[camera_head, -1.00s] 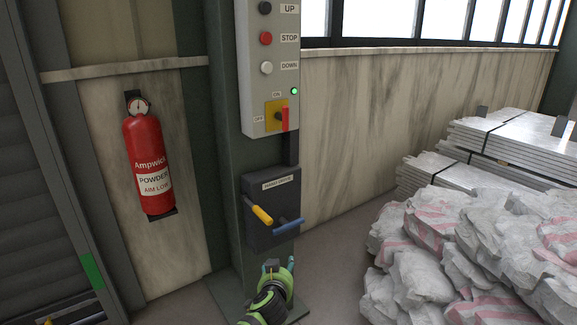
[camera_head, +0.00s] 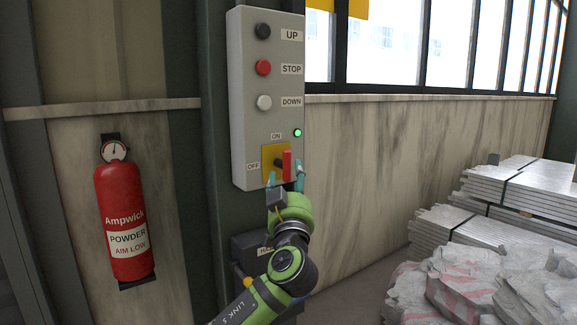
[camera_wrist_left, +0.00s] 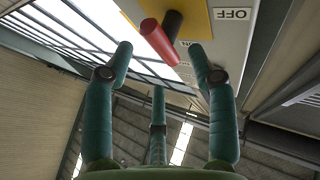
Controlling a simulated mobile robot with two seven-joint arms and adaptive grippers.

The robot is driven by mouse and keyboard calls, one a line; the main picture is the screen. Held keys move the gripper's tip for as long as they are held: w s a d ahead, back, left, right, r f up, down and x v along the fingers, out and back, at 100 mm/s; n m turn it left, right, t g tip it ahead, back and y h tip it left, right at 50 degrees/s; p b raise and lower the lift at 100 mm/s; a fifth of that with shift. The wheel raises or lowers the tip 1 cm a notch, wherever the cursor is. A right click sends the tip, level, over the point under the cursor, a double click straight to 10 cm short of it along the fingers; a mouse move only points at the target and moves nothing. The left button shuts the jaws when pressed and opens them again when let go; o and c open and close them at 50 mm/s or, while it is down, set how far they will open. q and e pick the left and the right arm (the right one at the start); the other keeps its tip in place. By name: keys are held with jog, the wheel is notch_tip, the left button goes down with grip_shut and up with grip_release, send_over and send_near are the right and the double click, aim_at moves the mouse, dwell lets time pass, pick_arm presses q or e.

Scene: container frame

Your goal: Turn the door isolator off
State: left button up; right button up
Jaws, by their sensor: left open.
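The door isolator is a yellow plate (camera_head: 268,153) with a red handle (camera_head: 287,163), low on the grey control box. The handle stands upright, towards the ON label (camera_head: 276,136); the OFF label (camera_head: 253,167) is to the left. My left gripper (camera_head: 285,180), with teal fingers, is open just below and in front of the handle, one fingertip on each side of it in the picture. In the left wrist view the red handle (camera_wrist_left: 158,40) shows beyond and between the open fingertips (camera_wrist_left: 160,62), with no clear contact. My right gripper is out of view.
The box has UP, STOP (camera_head: 263,67) and DOWN buttons and a lit green lamp (camera_head: 297,132). A dark hand-drive box (camera_head: 250,243) below is partly hidden by my arm. A fire extinguisher (camera_head: 124,222) hangs left. Sacks (camera_head: 465,285) and stacked panels (camera_head: 500,190) lie right.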

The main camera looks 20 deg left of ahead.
aim_at(289, 164)
pick_arm(q)
jog(key=x, duration=0.4)
jog(key=shift+r+p, duration=0.4)
jog(key=shift+r, duration=0.05)
jog(key=shift+w+a+r, duration=0.2)
jog(key=shift+w+r, duration=0.05)
jog(key=shift+w, duration=0.35)
